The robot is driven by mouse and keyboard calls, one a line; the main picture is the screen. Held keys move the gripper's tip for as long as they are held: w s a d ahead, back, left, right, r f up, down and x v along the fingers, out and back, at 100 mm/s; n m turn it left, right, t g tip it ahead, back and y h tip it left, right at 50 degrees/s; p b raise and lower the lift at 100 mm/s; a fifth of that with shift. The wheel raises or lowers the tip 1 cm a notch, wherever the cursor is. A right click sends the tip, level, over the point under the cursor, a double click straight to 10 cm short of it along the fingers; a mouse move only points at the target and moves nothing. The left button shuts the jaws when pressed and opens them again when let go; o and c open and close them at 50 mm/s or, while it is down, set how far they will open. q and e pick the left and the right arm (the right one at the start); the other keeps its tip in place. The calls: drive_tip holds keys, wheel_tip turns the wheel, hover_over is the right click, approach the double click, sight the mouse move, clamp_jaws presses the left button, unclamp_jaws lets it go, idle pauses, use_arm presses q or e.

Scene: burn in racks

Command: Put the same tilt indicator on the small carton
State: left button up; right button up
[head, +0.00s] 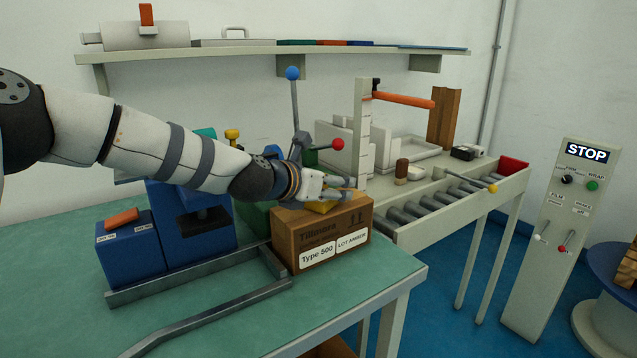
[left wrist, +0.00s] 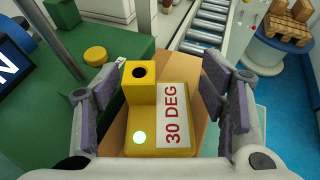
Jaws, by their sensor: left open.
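The small brown carton (head: 343,222) stands on the green table, with white labels reading Type 500 and LOT AMBER. A yellow tilt indicator (head: 321,207) sits on its top, partly hidden by my gripper. In the left wrist view the indicator (left wrist: 140,118) shows a 30 DEG label, a glowing round spot and a raised block with a dark hole. The carton's top (left wrist: 190,70) shows under it. My left gripper (head: 335,190) is open over the carton. In the left wrist view its purple-padded fingers (left wrist: 162,85) stand on both sides of the indicator, apart from it.
Blue fixtures (head: 133,252) and a metal rail (head: 190,275) lie left of the carton. A roller conveyor (head: 425,208) runs behind to the right, near a STOP panel (head: 565,230). A red-knobbed lever (head: 338,144) stands close to my gripper.

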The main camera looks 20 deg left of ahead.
use_arm(q)
drive_tip(key=p+v, duration=0.2)
drive_tip(key=v, duration=0.9)
drive_tip(key=shift+r, duration=0.25)
drive_tip(key=shift+s+a, duration=0.15)
drive_tip(key=shift+s, duration=0.3)
drive_tip(key=shift+f, duration=0.15)
use_arm(e)
drive_tip(key=shift+t, duration=0.5)
drive_tip(key=w+r, duration=0.2)
drive_tip(key=r, duration=0.1)
drive_tip(key=shift+w, duration=0.4)
